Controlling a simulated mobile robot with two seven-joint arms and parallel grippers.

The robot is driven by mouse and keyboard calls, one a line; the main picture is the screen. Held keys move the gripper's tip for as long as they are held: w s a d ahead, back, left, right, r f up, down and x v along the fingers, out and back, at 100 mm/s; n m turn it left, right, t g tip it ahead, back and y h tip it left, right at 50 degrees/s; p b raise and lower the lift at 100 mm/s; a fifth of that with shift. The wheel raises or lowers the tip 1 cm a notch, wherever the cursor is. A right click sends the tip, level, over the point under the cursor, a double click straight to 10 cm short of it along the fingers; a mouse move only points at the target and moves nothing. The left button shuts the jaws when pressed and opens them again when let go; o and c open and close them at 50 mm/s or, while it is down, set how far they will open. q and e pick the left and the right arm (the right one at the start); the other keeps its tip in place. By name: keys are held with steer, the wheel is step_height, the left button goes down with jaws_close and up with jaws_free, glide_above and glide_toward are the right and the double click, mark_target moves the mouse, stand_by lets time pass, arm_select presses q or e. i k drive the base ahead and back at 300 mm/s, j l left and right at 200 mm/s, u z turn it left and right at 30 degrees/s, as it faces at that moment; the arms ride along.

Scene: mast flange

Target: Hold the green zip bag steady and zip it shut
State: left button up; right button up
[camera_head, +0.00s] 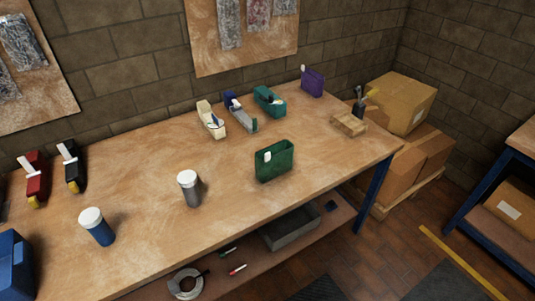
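A green zip bag (274,164) stands upright on the wooden workbench, right of the middle and near the front edge. A small white tab (267,157) shows at the upper left of its face. Whether its zip is open or shut is too small to tell. A purple bag (312,82) of similar shape, also with a white tab, stands at the back right of the bench. Neither of my grippers is in view, and nothing touches the green bag.
A grey jar (189,191) and a blue jar (97,229), both white-lidded, stand left of the bag. Tape dispensers (238,112) sit behind it. A small wooden tray (349,125) is at the right end. Bench surface around the bag is clear.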

mark_target(268, 155)
steer(key=i+l+u, duration=0.1)
steer(key=u, duration=0.35)
steer(key=l+u, duration=0.15)
steer(key=u, duration=0.3)
steer(key=i+l+u, duration=0.15)
steer(key=l+u, duration=0.15)
steer(key=l, duration=0.25)
steer(key=l+u, duration=0.25)
steer(key=l, duration=0.3)
steer(key=l+u, duration=0.15)
steer(key=l, duration=0.95)
steer(key=i, duration=0.05)
